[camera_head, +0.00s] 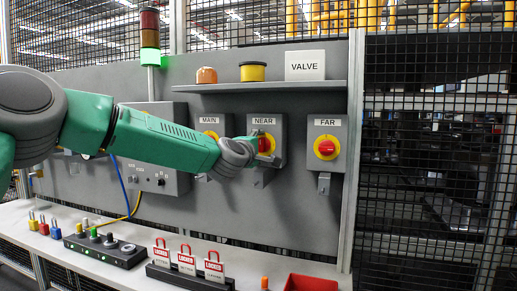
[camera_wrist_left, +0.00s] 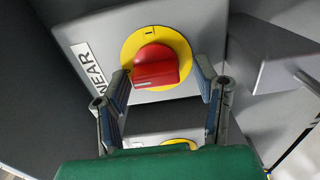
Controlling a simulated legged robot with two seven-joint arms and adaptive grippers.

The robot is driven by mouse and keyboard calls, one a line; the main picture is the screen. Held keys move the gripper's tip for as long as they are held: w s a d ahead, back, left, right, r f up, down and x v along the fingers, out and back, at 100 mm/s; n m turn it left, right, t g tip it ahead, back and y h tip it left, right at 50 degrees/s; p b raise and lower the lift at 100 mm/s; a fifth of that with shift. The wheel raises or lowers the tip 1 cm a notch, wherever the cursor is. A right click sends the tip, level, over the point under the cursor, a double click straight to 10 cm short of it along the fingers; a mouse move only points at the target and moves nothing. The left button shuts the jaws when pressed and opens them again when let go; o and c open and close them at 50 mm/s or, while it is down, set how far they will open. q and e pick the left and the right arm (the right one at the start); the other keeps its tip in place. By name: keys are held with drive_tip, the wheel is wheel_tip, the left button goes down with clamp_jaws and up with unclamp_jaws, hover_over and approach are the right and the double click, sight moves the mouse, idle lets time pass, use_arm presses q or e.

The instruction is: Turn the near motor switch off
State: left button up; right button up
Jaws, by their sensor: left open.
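The NEAR motor switch is a grey box with a yellow disc and a red knob; it shows in the head view (camera_head: 268,122), partly hidden by my gripper. In the left wrist view its red knob (camera_wrist_left: 156,66) sits on the yellow disc, below a small line mark at the disc's edge. My left gripper (camera_head: 262,152) reaches the switch from the left. In the left wrist view its open fingers (camera_wrist_left: 163,80) stand on either side of the knob, with visible gaps. Whether a fingertip touches the disc is unclear. My right gripper is not seen.
The FAR switch (camera_head: 326,147) is right of NEAR, and the MAIN switch (camera_head: 211,122) is left, partly behind my arm. A shelf (camera_head: 290,86) with a VALVE sign runs above. Red LOCKED tags (camera_head: 187,260) and a red bin (camera_head: 310,283) are on the bench below.

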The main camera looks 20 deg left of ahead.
use_arm(q)
drive_tip(key=shift+s, duration=0.6)
drive_tip(key=s, duration=1)
drive_tip(key=shift+s+a, duration=0.25)
drive_tip(key=shift+s, duration=0.05)
drive_tip(key=shift+f, duration=0.1)
drive_tip(key=s+d+f+m+g+h+b, duration=0.1)
drive_tip(key=s+f+m+g, duration=0.25)
drive_tip(key=f, duration=0.95)
drive_tip(key=s+d+f+m+g, duration=0.25)
drive_tip(key=s+f, duration=0.25)
drive_tip(key=f, duration=0.7)
drive_tip(key=s+d+f+m+g+h+b, duration=0.1)
drive_tip(key=s+f+m+g, duration=0.2)
drive_tip(key=f, duration=1)
drive_tip(key=s+a+f+m+g+y, duration=0.1)
drive_tip(key=s+f+m+g, duration=0.1)
drive_tip(key=s+f, duration=0.55)
drive_tip(key=s+a+f+m+g, duration=0.1)
drive_tip(key=s+a+f+m, duration=0.1)
drive_tip(key=s+f, duration=0.5)
drive_tip(key=s+a+f+m+g, duration=0.2)
drive_tip(key=s+f, duration=0.1)
drive_tip(key=s, duration=0.7)
drive_tip(key=s+a+f+m+g+y+b, duration=0.1)
drive_tip(key=s+a+f+m+g, duration=0.2)
drive_tip(key=s, duration=0.7)
drive_tip(key=shift+s+a+y+b, duration=0.3)
drive_tip(key=shift+a, duration=0.05)
